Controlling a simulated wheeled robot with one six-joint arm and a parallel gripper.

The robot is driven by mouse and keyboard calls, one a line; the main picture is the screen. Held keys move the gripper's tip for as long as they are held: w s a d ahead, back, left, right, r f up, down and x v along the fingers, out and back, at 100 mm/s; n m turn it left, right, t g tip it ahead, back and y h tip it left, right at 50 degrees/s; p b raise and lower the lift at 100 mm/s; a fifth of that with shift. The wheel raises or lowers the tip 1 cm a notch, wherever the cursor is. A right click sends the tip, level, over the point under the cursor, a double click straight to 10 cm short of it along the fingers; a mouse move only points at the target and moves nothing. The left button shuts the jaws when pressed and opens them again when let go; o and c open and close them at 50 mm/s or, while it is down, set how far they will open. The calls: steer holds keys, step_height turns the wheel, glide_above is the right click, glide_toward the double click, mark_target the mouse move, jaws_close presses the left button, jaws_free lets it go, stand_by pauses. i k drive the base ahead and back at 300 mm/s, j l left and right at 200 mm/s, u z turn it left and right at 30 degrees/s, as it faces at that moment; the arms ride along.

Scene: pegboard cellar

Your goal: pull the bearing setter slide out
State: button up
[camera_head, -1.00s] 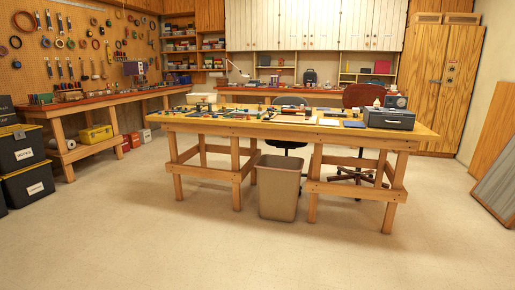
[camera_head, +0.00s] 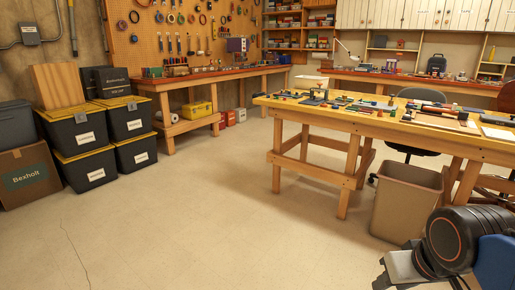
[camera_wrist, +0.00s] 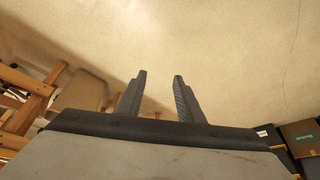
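I cannot make out a bearing setter or its slide for certain in either view. The wooden worktable (camera_head: 340,115) holds many small tools and parts, too small to tell apart. My arm fills the lower right corner of the head view.
A beige bin (camera_head: 405,205) stands in front of the worktable, with a dark chair (camera_head: 420,97) behind. Black bins with yellow lids (camera_head: 84,145) and a cardboard box (camera_head: 30,178) stand at left. The wall bench (camera_head: 215,78) runs behind. The floor (camera_head: 200,220) between is clear.

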mark_target(314, 98)
steer(key=i+j, duration=0.15)
steer(key=i, duration=0.55)
steer(key=i+j, duration=0.1)
steer(key=i, duration=0.6)
steer(key=i+j, duration=0.15)
steer(key=i, duration=0.55)
